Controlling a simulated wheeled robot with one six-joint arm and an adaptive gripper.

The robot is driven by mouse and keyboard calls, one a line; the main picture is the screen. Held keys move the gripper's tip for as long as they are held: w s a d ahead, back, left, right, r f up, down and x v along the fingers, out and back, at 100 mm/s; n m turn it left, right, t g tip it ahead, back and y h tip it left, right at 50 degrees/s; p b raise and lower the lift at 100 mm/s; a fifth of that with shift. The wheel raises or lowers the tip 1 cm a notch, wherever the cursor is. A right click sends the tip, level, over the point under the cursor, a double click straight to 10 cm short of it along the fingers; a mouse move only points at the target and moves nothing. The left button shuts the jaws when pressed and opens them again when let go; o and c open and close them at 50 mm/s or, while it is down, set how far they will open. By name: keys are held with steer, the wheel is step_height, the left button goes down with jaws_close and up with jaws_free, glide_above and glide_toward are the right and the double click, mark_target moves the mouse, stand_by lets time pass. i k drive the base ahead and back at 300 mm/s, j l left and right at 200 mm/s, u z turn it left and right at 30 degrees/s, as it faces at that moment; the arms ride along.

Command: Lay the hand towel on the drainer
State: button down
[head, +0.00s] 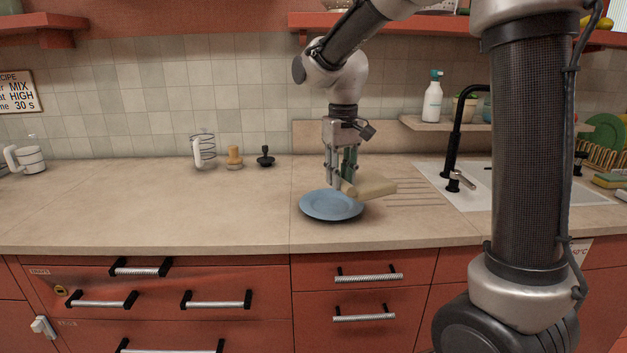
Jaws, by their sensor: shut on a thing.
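The drainer is a grooved area of the countertop, left of the sink. I cannot tell whether the towel touches the counter.
The sink (478,190) with a black tap (453,140) is right of the drainer. A spray bottle (432,102) stands on a ledge behind. A whisk-like item (204,150), a wooden item (235,157) and a black item (265,156) stand at the back. The left counter is mostly clear.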

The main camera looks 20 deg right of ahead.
mark_target(401, 189)
steer(key=z, duration=0.8)
steer(key=i+l+u, duration=0.4)
steer(key=l, duration=0.2)
steer(key=i+l+u, duration=0.4)
steer(key=l, duration=0.25)
steer(key=k, duration=0.1)
